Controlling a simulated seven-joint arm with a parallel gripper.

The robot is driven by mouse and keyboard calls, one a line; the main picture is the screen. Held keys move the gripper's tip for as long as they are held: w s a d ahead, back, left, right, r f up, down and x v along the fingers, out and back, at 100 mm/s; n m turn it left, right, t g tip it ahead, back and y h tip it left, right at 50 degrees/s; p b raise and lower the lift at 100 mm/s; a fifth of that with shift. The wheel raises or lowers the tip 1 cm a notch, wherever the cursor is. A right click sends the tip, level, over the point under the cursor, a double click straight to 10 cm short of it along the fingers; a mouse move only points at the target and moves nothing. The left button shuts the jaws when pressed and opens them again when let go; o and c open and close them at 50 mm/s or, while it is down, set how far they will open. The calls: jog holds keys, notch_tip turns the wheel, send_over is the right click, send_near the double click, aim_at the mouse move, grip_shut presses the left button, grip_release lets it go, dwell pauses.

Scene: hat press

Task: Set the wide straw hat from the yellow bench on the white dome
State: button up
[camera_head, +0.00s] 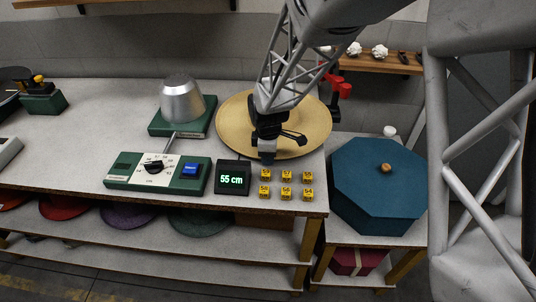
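A wide straw hat (235,120) lies at the right end of the grey-topped bench (75,150), which has yellowish legs. My arm and gripper hide the hat's middle. My gripper (267,157) points down in front of the hat's near brim, close to the small yellow blocks; I cannot tell whether it touches the brim. A bare silver-grey dome (182,100) stands on a green base (205,128) left of the hat. I see no clearly white dome.
A green control box (157,172) with a dial and blue button stands before the dome. Beside it are a display (233,178) reading 55 cm and several yellow blocks (286,176). A teal octagonal box (378,185) stands at right. The bench's left middle is clear.

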jog(key=shift+o, duration=1)
jog(key=shift+r, duration=0.1)
jog(key=shift+r, duration=3.85)
